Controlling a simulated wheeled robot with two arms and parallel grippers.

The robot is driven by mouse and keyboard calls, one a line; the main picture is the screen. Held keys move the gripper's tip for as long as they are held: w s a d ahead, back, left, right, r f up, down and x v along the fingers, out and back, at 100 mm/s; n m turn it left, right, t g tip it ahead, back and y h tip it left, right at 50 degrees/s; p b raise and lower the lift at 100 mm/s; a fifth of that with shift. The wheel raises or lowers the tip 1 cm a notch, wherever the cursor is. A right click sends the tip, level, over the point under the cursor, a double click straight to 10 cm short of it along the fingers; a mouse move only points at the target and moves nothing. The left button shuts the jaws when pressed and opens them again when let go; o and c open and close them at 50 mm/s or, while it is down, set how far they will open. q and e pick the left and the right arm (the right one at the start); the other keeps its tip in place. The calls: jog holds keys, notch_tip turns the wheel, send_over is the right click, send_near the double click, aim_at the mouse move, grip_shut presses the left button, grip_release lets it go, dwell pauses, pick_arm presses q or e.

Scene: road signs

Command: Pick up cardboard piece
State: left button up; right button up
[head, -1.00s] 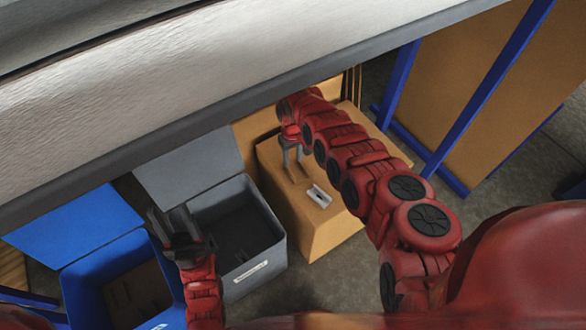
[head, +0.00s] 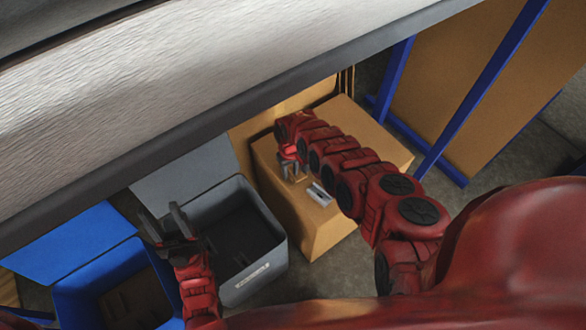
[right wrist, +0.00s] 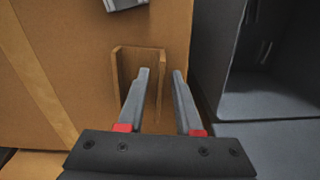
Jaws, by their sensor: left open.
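The cardboard piece (right wrist: 137,62) is a brown, upright, channel-shaped bracket on the cardboard box (right wrist: 60,55), seen in the right wrist view. My right gripper (right wrist: 161,71) is open, with one finger inside the channel and the other outside its right wall, so that wall lies between the fingers. I cannot tell whether either finger touches it. In the head view my right gripper (head: 291,170) is low over the box top and the piece is hard to make out there. My left gripper (head: 162,222) is open and empty near the grey bin.
A grey bin (head: 277,262) with its lid folded out stands left of the cardboard box, and a blue bin (head: 62,290) further left. A small grey metal part (head: 319,194) lies on the box. A blue-framed rack (head: 440,145) stands at the right.

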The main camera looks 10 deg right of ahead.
jog(key=shift+f, duration=0.1)
grip_shut()
